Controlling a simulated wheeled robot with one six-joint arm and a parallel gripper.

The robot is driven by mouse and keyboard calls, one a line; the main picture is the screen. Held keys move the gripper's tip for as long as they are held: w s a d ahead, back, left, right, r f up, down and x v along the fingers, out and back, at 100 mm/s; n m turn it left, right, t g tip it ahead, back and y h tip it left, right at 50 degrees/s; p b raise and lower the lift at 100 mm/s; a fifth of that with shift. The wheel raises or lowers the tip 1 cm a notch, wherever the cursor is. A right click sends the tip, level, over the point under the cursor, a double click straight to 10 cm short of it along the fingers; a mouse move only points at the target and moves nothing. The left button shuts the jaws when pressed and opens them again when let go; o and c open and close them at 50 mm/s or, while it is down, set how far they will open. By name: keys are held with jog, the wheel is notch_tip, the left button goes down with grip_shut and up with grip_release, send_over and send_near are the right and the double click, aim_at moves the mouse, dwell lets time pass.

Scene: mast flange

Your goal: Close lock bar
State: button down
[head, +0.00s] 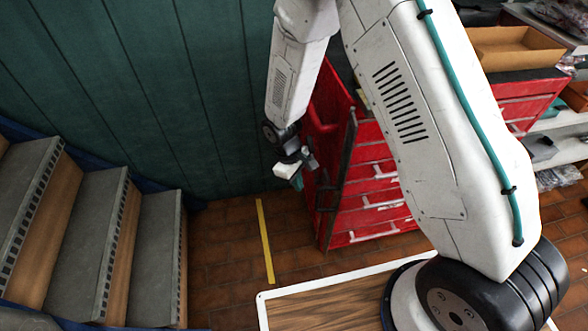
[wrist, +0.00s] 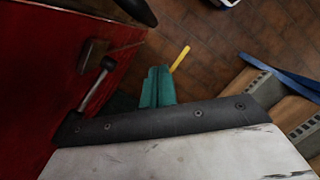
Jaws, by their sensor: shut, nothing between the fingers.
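The red drawer cabinet (head: 368,205) stands right of centre in the head view, with several pale drawer handles. A narrow dark upright strip (head: 338,190) runs down its left front edge and looks like the lock bar. I cannot tell how far it stands out from the drawers. My gripper (head: 297,182) is shut and empty, just left of the cabinet and apart from it. In the wrist view, my gripper's teal fingers (wrist: 158,88) are together over the floor. The cabinet's red side (wrist: 35,70) with a grey metal rod (wrist: 97,86) is at the left.
Grey and wooden steps (head: 85,230) rise at the left, and a green panelled wall (head: 130,90) is behind. A yellow strip (head: 265,240) lies on the brown tiled floor. Floor between steps and cabinet is clear.

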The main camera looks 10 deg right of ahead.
jog(key=s+d, duration=0.2)
jog(key=d, duration=0.1)
jog(key=shift+s+r, duration=0.1)
jog(key=shift+s, duration=0.3)
jog(key=shift+a, duration=0.15)
